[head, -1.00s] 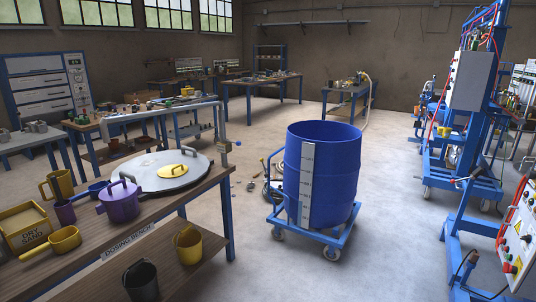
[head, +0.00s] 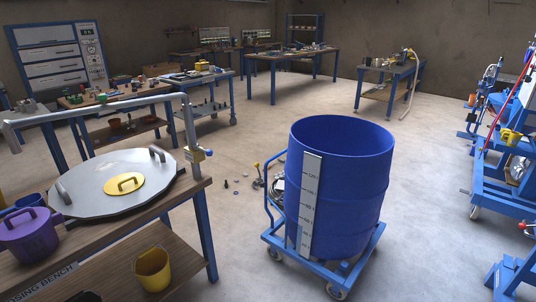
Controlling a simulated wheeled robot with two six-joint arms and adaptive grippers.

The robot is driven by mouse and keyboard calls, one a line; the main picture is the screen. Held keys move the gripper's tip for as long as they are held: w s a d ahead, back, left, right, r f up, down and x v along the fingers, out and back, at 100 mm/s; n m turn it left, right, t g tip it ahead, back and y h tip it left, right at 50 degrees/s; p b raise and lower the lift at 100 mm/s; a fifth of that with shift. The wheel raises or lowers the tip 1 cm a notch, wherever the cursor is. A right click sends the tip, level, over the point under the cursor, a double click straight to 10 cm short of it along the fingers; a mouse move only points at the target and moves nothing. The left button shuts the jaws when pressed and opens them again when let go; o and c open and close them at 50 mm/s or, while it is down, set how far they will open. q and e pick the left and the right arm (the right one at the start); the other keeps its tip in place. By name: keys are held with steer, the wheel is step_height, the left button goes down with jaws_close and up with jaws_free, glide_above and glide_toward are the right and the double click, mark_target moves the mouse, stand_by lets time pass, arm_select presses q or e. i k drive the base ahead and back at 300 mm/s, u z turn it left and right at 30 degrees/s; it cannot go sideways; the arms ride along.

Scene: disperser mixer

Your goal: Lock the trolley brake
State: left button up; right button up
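The blue trolley (head: 297,268) stands on the open floor right of the dosing bench. It has a low frame, a bent push handle (head: 272,210) on its left side and castors, with one castor (head: 336,291) at the near corner. A large open blue drum (head: 350,190) with a white measuring scale (head: 309,205) stands upright on it. I cannot make out a brake or whether it is locked. The drum hides the trolley's far side. Neither of my grippers is in view.
The dosing bench (head: 125,238) on the left carries a round grey lid (head: 90,200) and a purple pot (head: 30,235); a yellow bucket (head: 153,268) is on its lower shelf. Small items (head: 237,184) lie on the floor behind the trolley. A blue machine frame (head: 490,190) stands right. Floor between is clear.

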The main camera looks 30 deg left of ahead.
mark_target(262, 183)
steer(key=i, duration=0.4)
steer(key=u, duration=1.5)
steer(key=i, duration=0.35)
steer(key=u, duration=0.85)
steer(key=i, duration=1.55)
steer(key=z, duration=0.75)
